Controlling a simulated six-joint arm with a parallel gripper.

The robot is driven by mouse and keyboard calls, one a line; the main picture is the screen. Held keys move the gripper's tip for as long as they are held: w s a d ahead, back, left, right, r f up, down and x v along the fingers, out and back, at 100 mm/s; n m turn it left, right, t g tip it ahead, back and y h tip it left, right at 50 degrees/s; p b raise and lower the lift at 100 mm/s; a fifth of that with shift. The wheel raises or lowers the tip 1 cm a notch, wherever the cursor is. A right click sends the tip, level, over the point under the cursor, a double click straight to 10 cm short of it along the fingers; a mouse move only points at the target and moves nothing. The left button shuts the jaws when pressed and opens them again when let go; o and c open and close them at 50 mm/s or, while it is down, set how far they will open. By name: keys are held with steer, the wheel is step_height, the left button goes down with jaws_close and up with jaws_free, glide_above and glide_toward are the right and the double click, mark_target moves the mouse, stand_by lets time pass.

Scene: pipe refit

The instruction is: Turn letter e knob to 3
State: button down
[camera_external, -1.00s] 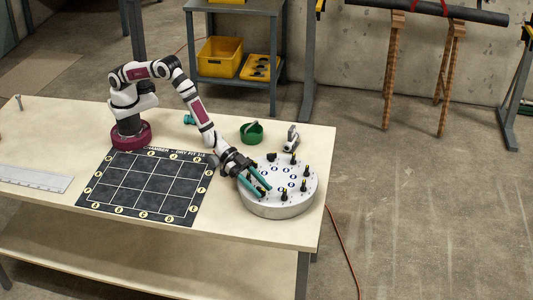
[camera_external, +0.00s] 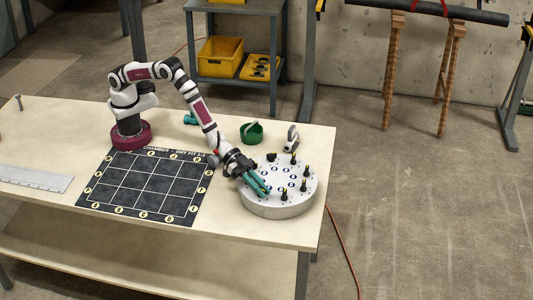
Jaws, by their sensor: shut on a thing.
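The round white dial drum (camera_external: 276,209) stands at the right end of the bench. Several black knobs stand in a ring on its top, among them one at the front (camera_external: 284,194), one at the right (camera_external: 307,171) and one at the back (camera_external: 293,159). My gripper (camera_external: 266,191), with teal fingers, reaches down onto the left side of the drum. Its fingers are close together around a knob there, which is mostly hidden by them. The letters and numbers on the drum are too small to read.
A green cup-like piece (camera_external: 252,133) and a small grey-white fitting (camera_external: 291,136) stand behind the drum. A black gridded mat (camera_external: 146,187) lies left of it. The bench's right edge is close beside the drum.

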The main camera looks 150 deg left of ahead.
steer(key=shift+m+h, duration=0.6)
steer(key=shift+h, duration=0.1)
steer(key=c, duration=0.9)
jaws_free()
steer(key=v, duration=1.6)
steer(key=w+f, duration=0.2)
steer(key=w, duration=0.3)
steer(key=w+a+f+n+y, duration=0.1)
steer(key=w+f, duration=0.1)
steer(key=w, duration=0.2)
steer(key=w+f+y, duration=0.1)
steer(key=w+f, duration=0.1)
steer(key=w, duration=0.3)
steer(key=shift+w+a+f+n, duration=0.1)
steer(key=shift+w+a+n, duration=0.15)
steer(key=shift+w+n, duration=0.15)
